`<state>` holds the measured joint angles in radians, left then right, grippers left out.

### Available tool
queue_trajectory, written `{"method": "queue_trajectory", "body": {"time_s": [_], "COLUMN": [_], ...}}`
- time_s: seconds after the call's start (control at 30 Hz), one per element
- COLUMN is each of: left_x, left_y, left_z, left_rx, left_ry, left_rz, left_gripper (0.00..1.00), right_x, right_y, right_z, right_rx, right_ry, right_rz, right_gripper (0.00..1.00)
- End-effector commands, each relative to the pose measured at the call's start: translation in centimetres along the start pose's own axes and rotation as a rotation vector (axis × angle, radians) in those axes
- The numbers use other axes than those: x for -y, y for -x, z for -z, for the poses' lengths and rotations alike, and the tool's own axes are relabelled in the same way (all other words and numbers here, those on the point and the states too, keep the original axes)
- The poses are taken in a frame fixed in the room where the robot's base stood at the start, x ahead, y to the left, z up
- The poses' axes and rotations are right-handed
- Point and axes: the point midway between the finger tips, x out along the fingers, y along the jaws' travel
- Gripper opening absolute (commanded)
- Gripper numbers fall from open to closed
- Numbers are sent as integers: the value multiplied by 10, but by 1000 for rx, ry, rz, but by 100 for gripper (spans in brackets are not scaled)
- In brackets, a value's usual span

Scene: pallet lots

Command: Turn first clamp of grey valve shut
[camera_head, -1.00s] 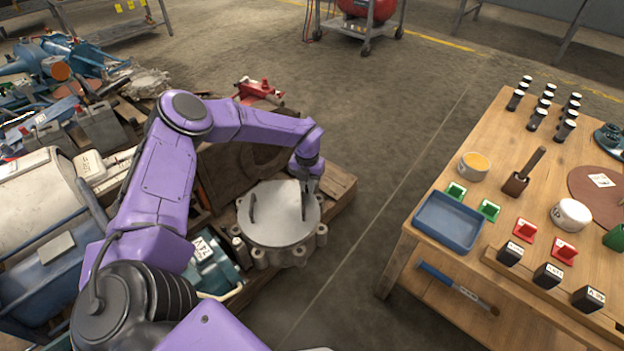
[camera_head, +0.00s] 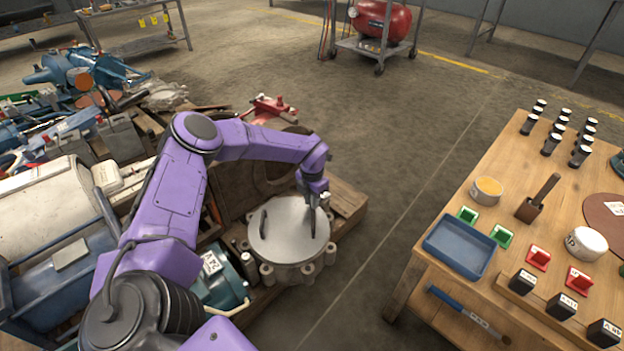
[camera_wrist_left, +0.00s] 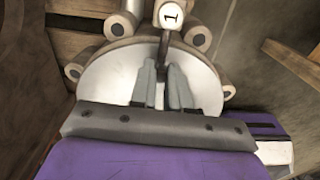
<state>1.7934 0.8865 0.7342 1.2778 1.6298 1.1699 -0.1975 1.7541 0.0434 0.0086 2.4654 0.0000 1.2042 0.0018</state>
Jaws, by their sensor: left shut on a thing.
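The grey valve (camera_head: 287,240) is a round metal body with a flat lid and bolt lugs around its rim, lying on the pallet. A dark upright clamp handle (camera_head: 264,222) stands on the left part of the lid. My left gripper (camera_head: 313,212) reaches down to the right part of the lid. In the left wrist view my left gripper (camera_wrist_left: 162,90) is shut on a dark clamp (camera_wrist_left: 164,46), beside a round white tag marked 1 (camera_wrist_left: 172,15). The fingers hide the lower part of this clamp. My right gripper is not in view.
The pallet (camera_head: 350,203) is crowded with machine parts on the left. A wooden table (camera_head: 408,290) with a blue tray (camera_head: 437,240), blocks and small jars stands at the right. Clear floor lies between. A red compressor (camera_head: 384,20) stands at the back.

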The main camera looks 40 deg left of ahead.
Motion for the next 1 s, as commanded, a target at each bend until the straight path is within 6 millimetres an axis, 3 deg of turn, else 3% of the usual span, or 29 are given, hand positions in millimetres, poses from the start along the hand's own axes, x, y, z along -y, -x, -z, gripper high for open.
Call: {"method": "queue_trajectory", "body": {"time_s": [0.23,0.27,0.3,0.33,0.67,1.0], "left_x": [-2,-2,-2,-2,-1,-1], "left_y": [0,0,0,0,6,83], "left_z": [0,0,0,0,0,-1], "left_rx": [2,2,2,2,2,3], "left_ry": [1,2,2,2,2,2], "left_rz": [-3,-3,-3,-2,-1,-1], "left_gripper": [0,22,36,42,42,42], "right_x": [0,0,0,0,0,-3], "right_y": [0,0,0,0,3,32], "right_z": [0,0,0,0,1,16], "right_rx": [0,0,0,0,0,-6], "right_ry": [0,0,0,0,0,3], "right_rz": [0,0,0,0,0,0], "right_gripper": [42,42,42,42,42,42]}}
